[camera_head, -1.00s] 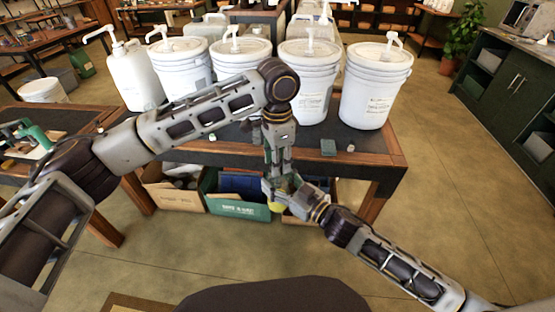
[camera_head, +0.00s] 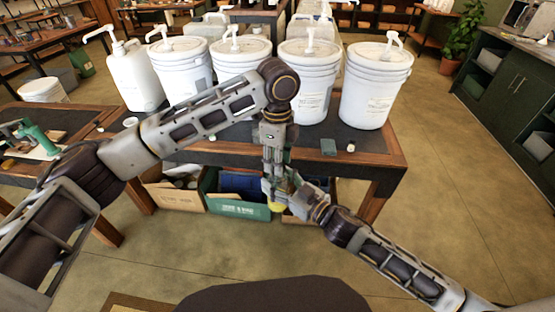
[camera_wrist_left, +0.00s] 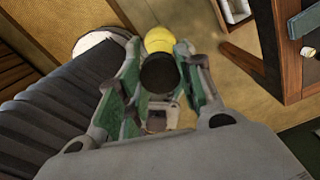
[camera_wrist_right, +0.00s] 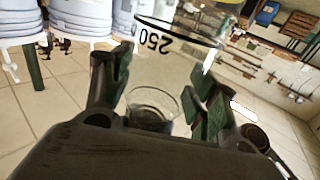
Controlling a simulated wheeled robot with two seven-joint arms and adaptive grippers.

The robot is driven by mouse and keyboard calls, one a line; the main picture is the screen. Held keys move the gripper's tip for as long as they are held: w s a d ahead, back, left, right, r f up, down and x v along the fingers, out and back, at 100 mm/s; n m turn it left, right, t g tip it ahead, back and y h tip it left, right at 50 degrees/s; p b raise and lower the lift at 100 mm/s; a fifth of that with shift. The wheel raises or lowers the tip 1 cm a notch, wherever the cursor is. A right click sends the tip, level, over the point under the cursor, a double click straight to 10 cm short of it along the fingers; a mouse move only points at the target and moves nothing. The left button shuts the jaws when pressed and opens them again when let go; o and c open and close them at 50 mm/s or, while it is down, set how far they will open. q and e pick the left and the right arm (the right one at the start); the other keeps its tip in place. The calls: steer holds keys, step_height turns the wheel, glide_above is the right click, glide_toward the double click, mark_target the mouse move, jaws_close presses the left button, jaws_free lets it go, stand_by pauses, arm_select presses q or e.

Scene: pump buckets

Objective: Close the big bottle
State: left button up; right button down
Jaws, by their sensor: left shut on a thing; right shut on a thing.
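My right gripper (camera_head: 290,190) comes from the lower right, close below the left one. It is shut on a clear bottle (camera_wrist_right: 180,38) marked 250, seen in the right wrist view. The contact between cap and bottle neck is hidden by the fingers.
Several white pump buckets (camera_head: 376,85) stand along the back of the dark table (camera_head: 375,150). A small grey-green block (camera_head: 328,146) and a small white item (camera_head: 351,148) lie near its front right. Boxes (camera_head: 240,207) sit below. The floor at right is clear.

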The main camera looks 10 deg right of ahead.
arm_select(q)
steer(key=m, duration=1.2)
steer(key=shift+w, duration=0.1)
steer(key=m, duration=0.5)
steer(key=shift+m, duration=2.9)
steer(key=o, duration=0.7)
steer(key=shift+c, duration=0.2)
